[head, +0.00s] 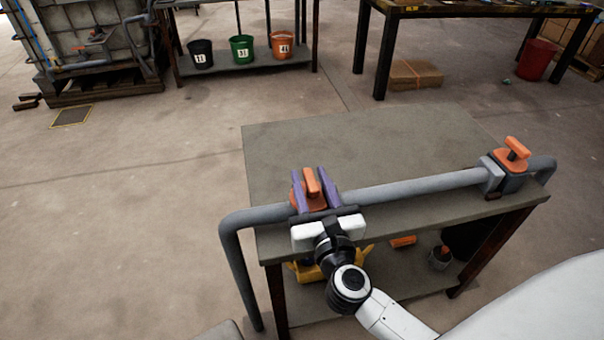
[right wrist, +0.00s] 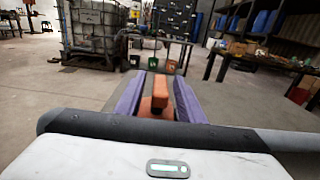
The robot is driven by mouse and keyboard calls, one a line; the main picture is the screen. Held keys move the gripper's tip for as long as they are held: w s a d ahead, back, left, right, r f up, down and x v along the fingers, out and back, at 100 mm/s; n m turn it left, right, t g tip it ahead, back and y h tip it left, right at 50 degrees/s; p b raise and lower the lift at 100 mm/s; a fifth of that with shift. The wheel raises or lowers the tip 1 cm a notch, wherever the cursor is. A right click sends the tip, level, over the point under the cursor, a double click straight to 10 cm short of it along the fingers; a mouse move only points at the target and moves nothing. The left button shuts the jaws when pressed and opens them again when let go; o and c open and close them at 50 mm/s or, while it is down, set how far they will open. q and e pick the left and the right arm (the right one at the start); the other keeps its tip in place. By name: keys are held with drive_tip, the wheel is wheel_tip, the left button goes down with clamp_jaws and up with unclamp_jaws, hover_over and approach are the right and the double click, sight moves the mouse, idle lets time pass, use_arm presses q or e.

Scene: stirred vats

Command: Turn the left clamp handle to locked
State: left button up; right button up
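The left clamp has an orange handle (head: 312,182) and sits on the grey pipe at the table's left front. My right gripper (head: 314,186) reaches over it from the front, with one purple finger on each side of the handle. In the right wrist view the orange handle (right wrist: 158,92) stands between the two purple fingers (right wrist: 160,98), with a gap visible on both sides. The gripper looks open around the handle, not shut on it. The clamp's lower body is partly hidden by the fingers and the white gripper body. My left gripper is not in view.
A second clamp with an orange handle (head: 513,152) sits at the pipe's right end. The grey pipe (head: 415,187) runs along the front of the table (head: 350,140), whose top behind it is clear. A yellow object (head: 306,272) and an orange item (head: 403,241) lie on the lower shelf.

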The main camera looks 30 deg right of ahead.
drive_tip(key=shift+c, duration=1)
clamp_jaws()
